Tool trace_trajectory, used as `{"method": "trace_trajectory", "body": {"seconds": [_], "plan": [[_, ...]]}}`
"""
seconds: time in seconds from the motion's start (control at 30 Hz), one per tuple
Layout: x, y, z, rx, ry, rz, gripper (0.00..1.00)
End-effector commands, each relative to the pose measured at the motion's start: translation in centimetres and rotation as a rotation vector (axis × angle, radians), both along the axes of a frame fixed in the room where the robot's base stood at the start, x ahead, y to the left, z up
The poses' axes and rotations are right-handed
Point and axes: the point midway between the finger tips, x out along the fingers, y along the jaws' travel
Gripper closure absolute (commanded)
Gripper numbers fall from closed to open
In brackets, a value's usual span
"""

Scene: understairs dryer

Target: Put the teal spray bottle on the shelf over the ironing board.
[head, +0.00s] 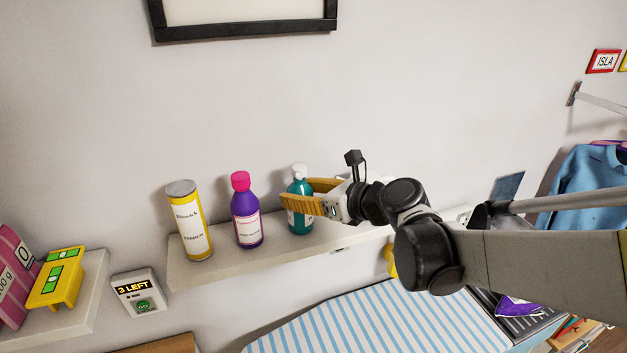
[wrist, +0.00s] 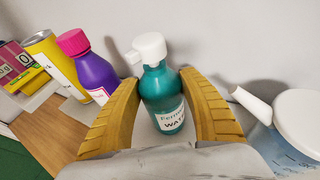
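The teal spray bottle (head: 300,220), with a white pump top and a white label, stands upright on the white shelf (head: 275,262) above the striped ironing board (head: 360,322). My gripper (head: 312,194) is at the bottle, with one yellow finger on either side of it. In the wrist view the bottle (wrist: 165,92) stands between the fingers (wrist: 160,82). The fingers look open, with a narrow gap beside the bottle. Part of its body is hidden behind the front finger in the head view.
A purple bottle (head: 246,212) with a pink cap and a yellow can (head: 189,222) stand to the left on the shelf. A dispenser reading "3 LEFT" (head: 137,292) is left of the shelf. In the wrist view a white-lidded container (wrist: 300,115) is at the right.

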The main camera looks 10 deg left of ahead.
Motion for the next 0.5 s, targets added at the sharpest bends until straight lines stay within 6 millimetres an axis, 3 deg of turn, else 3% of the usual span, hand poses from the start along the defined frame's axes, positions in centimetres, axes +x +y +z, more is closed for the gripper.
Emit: {"method": "trace_trajectory", "body": {"seconds": [0.03, 0.07, 0.5], "plan": [[0.01, 0.0, -0.07, 0.0, 0.0, 0.0, 0.39], [0.01, 0.0, -0.04, 0.0, 0.0, 0.0, 0.3], [-0.27, -0.64, 0.65, 0.0, 0.0, -0.002, 0.3]]}}
